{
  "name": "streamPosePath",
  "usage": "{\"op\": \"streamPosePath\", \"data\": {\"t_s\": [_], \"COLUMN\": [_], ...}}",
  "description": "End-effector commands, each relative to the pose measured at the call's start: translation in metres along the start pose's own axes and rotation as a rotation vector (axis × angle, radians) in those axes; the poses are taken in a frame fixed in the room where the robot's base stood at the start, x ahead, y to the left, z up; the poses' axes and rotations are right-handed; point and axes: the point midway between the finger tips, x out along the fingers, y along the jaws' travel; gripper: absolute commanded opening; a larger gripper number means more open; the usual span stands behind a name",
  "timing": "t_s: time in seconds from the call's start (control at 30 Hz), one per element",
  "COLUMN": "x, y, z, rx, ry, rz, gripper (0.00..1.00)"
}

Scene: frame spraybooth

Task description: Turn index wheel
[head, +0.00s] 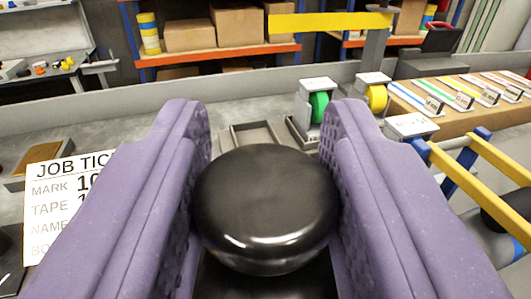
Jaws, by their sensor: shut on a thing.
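A glossy black round knob (265,205), which looks like the handle of the index wheel, sits between the two purple fingers of my gripper (266,200). The fingers are shut on it, one on its left side and one on its right. A dark part shows just below the knob, but most of what is under it is hidden by the knob and the fingers. I cannot make out the rest of the wheel.
A job ticket (60,190) stands at the left. Beyond the knob are a shallow grey tray (254,136), a green tape roll (318,106) and a yellow tape roll (377,97). A blue-and-yellow frame (490,160) is at the right. Shelves with boxes (190,35) stand behind.

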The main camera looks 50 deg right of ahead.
Motion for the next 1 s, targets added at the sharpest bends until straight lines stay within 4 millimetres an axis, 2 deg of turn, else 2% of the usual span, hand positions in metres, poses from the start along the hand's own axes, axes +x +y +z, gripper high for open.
{"op": "streamPosePath", "data": {"t_s": [0.37,1.0], "x": [0.0003,0.0023], "y": [0.0002,0.0018], "z": [-0.0007,0.0008], "rx": [0.000,0.006], "ry": [0.003,0.008], "rz": [-0.117,-0.684], "gripper": [0.09,0.09]}}
